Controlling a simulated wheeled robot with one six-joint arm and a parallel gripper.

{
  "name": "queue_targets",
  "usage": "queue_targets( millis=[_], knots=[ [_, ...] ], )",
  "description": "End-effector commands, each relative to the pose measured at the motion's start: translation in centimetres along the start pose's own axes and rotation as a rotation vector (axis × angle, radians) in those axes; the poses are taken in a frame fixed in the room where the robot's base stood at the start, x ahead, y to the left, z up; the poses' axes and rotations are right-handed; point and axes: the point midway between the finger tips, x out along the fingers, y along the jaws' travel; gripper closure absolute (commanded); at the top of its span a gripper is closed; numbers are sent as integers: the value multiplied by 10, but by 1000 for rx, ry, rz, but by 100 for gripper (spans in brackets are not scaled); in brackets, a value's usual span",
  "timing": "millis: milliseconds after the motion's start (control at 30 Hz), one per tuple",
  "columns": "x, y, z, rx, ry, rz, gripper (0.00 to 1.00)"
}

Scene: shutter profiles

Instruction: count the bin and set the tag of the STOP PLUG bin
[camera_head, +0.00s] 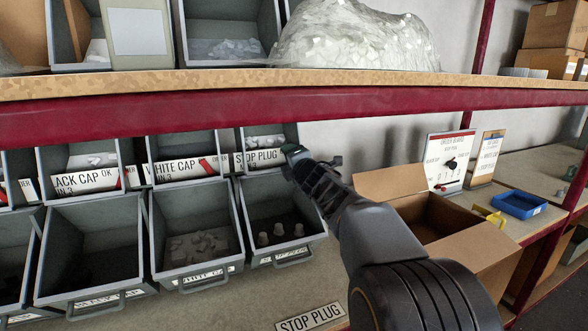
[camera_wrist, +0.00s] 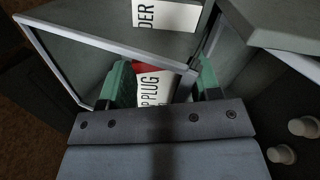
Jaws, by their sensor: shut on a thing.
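The upper-row STOP PLUG bin (camera_head: 280,133) holds some pale pieces. A white tag (camera_head: 259,158) printed STOP PLUG, MIN 3 is on its front. My gripper (camera_head: 292,151) is at the tag's right end, its green fingers partly hidden by my wrist. In the wrist view, the green fingertips (camera_wrist: 163,85) are shut on the tag (camera_wrist: 155,88), which shows "P PLUG" and a red part. The word at its right end is hidden in the head view. Below, a grey bin (camera_head: 282,213) holds three pale plugs (camera_head: 280,231).
The WHITE CAP tag (camera_head: 180,170) and BLACK CAP tag (camera_head: 88,180) are on neighbouring bins to the left. The red shelf beam (camera_head: 200,115) runs above my gripper. An open cardboard box (camera_head: 440,225) and a blue tray (camera_head: 519,204) stand to the right.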

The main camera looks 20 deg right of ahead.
Motion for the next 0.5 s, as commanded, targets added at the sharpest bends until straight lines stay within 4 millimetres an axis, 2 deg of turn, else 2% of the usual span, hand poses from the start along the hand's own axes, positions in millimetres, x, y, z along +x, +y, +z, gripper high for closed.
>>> queue_targets(
  millis=[200, 500],
  knots=[
    [0, -2, -3, -113, 0, 0, 66],
    [0, -1, -5, -189, 1, 0, 66]
  ],
)
